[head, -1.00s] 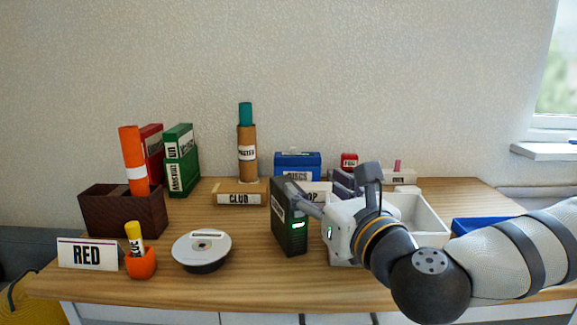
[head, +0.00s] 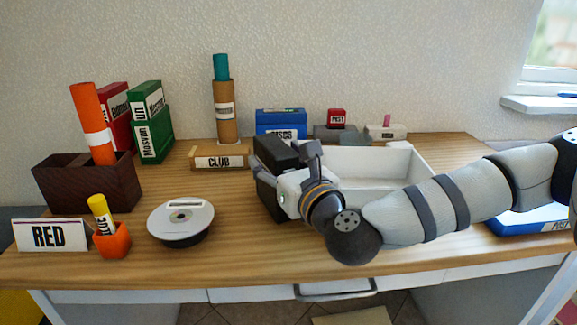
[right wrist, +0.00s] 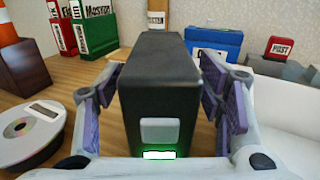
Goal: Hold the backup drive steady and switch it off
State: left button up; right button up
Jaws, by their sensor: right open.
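The backup drive is a black upright box (head: 283,152) in the middle of the desk. In the right wrist view the drive (right wrist: 158,85) fills the centre, with a grey square button and a lit green light low on its near face. My right gripper (head: 296,160) is at the drive and hides much of its front in the head view. In the right wrist view its open fingers (right wrist: 158,72) stand on either side of the drive. A gap shows on the right; whether the left finger touches is unclear. My left gripper is not in view.
A white open bin (head: 385,165) stands right behind my right arm. A round disc player (head: 181,222) sits on the left, with an orange cup (head: 112,240) and a RED sign (head: 48,235) beyond it. Bare desk lies between player and drive.

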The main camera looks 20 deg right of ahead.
jog(key=shift+w, duration=0.4)
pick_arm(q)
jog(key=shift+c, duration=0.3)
pick_arm(e)
grip_shut()
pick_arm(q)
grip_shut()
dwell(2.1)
